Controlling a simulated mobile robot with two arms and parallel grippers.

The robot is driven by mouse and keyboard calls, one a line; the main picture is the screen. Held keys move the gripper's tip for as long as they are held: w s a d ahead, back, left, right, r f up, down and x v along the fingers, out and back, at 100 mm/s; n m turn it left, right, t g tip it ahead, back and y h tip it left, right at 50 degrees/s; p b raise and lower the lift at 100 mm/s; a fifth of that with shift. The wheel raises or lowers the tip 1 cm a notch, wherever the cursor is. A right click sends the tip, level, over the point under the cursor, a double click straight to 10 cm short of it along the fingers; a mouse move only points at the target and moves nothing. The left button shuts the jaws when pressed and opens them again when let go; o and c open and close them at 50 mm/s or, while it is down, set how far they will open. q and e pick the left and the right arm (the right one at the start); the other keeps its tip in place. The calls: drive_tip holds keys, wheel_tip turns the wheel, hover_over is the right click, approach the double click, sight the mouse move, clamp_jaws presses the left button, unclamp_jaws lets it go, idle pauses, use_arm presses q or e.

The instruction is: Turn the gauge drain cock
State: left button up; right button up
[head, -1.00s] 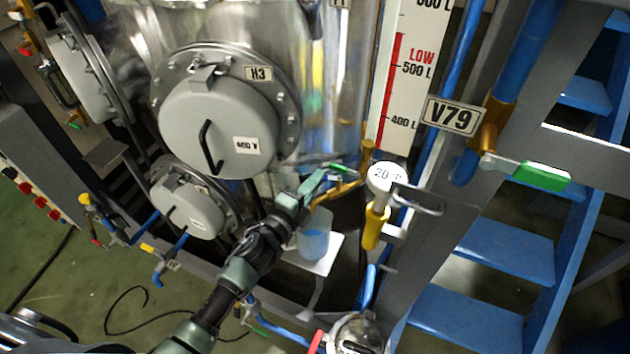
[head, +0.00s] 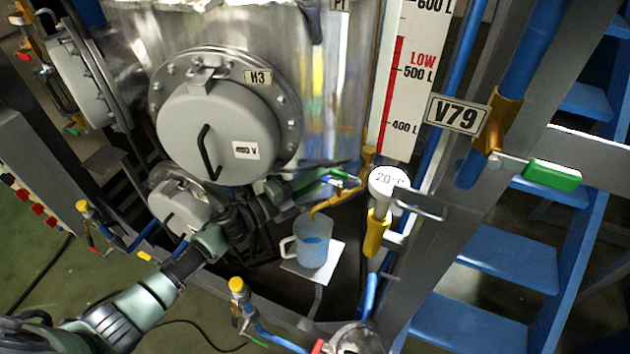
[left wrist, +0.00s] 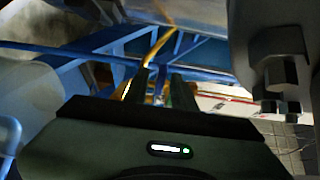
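The gauge drain cock (head: 366,162) is a brass fitting at the foot of the white level gauge, with a brass spout (head: 336,199). Its green lever (head: 341,174) points left, towards my left gripper (head: 322,177). The fingers are at the lever in the head view; whether they touch it is unclear. In the left wrist view the gripper (left wrist: 160,85) has its two dark fingers apart, with a yellow-brass part showing behind the gap. My right gripper is not in view.
A clear jug (head: 313,247) with bluish liquid stands on a small shelf (head: 332,258) below the spout. A grey frame post, V79 sign (head: 456,114) and blue steps (head: 505,255) are further right. The tank hatch (head: 220,130) is left.

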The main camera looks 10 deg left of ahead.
use_arm(q)
drive_tip(key=shift+a, duration=0.1)
drive_tip(key=b+v, duration=0.1)
drive_tip(key=v, duration=0.6)
drive_tip(key=shift+s+a+b, duration=0.2)
drive_tip(key=shift+s+b, duration=0.1)
